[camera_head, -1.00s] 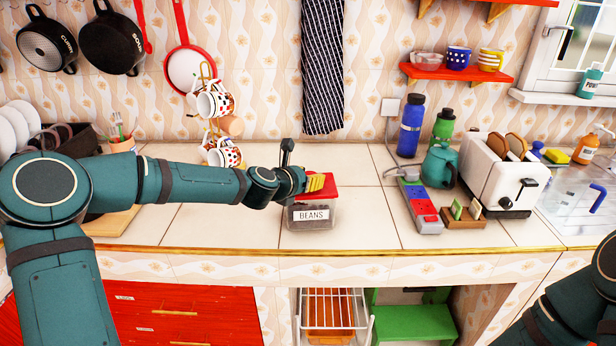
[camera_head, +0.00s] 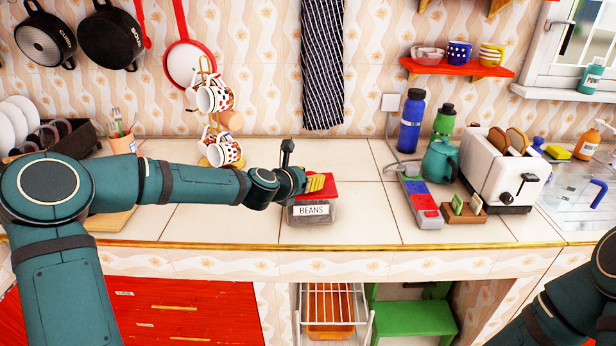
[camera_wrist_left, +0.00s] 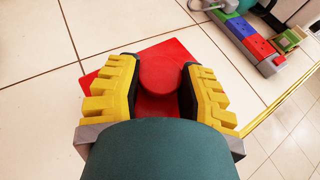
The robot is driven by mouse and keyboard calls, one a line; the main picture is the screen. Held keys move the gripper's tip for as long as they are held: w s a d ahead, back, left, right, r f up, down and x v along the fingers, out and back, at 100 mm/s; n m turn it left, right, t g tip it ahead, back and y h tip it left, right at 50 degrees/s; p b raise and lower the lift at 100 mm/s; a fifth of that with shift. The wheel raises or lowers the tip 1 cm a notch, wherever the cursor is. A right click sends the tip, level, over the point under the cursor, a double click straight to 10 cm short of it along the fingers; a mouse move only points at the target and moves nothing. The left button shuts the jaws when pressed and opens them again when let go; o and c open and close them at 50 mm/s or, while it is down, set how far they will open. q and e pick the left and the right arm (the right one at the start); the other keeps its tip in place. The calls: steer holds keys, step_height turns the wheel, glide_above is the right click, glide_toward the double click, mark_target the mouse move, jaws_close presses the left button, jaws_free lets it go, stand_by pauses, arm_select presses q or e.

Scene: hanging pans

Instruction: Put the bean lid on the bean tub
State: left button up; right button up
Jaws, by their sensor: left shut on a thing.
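The bean tub (camera_head: 312,213) is a clear box with dark contents and a white BEANS label, standing on the tiled counter near its front edge. The red bean lid (camera_head: 322,190) lies over the top of the tub; whether it is fully seated cannot be told. In the left wrist view the lid (camera_wrist_left: 190,60) is a red square with a round red knob (camera_wrist_left: 160,75). My left gripper (camera_head: 318,182) has its yellow fingers (camera_wrist_left: 160,90) on both sides of the knob, shut on it. The wrist hides the lid's near part. My right gripper is out of view; only my right arm shows.
A power strip with blue and red parts (camera_head: 420,205), a toaster (camera_head: 505,170), a teal kettle (camera_head: 440,160) and a blue bottle (camera_head: 411,122) stand to the right. A mug tree (camera_head: 213,130) stands behind left. The counter around the tub is clear.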

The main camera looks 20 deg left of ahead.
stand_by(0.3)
arm_select(q)
steer(key=o, duration=1.1)
steer(key=v, duration=1.1)
steer(key=r+p, duration=0.4)
steer(key=s+r+p, duration=0.1)
steer(key=r+p, duration=0.1)
steer(key=p, duration=0.1)
steer(key=shift+a+r, duration=0.15)
steer(key=shift+r, duration=0.1)
steer(key=shift+f, duration=0.1)
